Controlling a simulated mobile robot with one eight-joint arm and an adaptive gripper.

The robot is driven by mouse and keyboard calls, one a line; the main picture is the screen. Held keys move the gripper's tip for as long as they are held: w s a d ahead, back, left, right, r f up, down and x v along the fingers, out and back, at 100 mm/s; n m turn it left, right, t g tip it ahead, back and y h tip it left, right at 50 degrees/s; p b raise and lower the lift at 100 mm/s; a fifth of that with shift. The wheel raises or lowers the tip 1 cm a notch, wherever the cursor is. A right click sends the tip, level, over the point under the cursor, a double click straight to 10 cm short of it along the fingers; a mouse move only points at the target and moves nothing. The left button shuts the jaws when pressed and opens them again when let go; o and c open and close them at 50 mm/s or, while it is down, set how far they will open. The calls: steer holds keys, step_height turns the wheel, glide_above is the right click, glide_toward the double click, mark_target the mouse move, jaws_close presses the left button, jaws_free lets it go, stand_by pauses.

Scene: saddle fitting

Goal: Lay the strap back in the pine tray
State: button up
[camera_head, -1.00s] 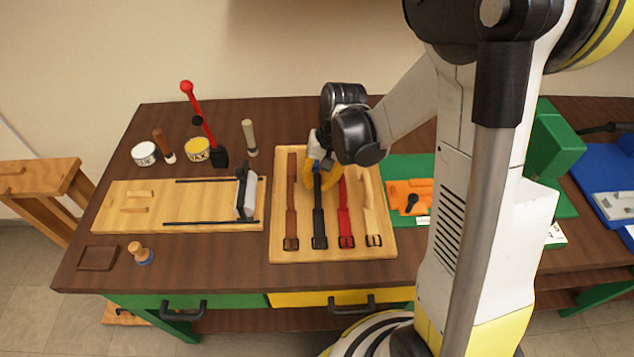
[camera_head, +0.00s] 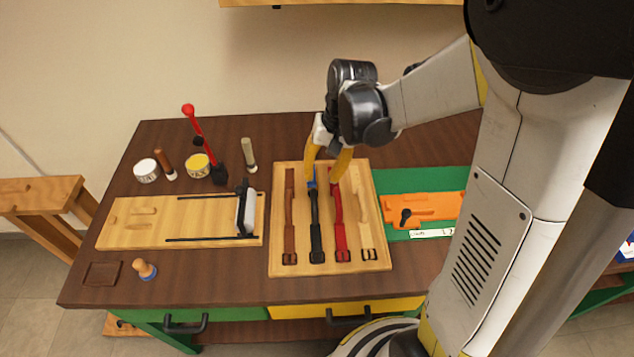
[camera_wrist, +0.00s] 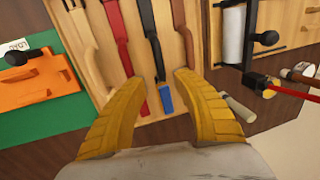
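The pine tray (camera_head: 276,240) lies on the dark workbench with straps side by side in it: brown (camera_head: 290,225), black with a blue end (camera_head: 316,228), red (camera_head: 340,228) and pale (camera_head: 364,228). The black strap lies lengthwise between the brown and red ones. My gripper (camera_head: 323,180) is over the tray's far end, its yellow fingers apart. In the wrist view my gripper (camera_wrist: 160,80) is open and empty. The black strap (camera_wrist: 151,38) and its blue end (camera_wrist: 166,98) show between the fingers, apparently below them. Exact finger height is unclear.
Left of the tray is a pale board (camera_head: 150,222) with a black-handled roller (camera_head: 247,212). Behind stand a red-handled tool (camera_head: 203,140), wax tin (camera_head: 198,166) and white tin (camera_head: 146,170). Right is an orange fixture (camera_head: 435,208) on a green mat (camera_head: 395,182).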

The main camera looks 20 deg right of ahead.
steer(key=s+a+r+n+t+h, duration=0.1)
steer(key=s+r+t, duration=0.5)
steer(key=s+r, duration=0.6)
steer(key=n+h, duration=0.1)
steer(key=n, duration=0.1)
steer(key=shift+a+r+n, duration=0.3)
steer(key=shift+a, duration=0.1)
step_height(320, 180, down, 2)
steer(key=shift+f+b, duration=0.25)
steer(key=shift+b, duration=0.8)
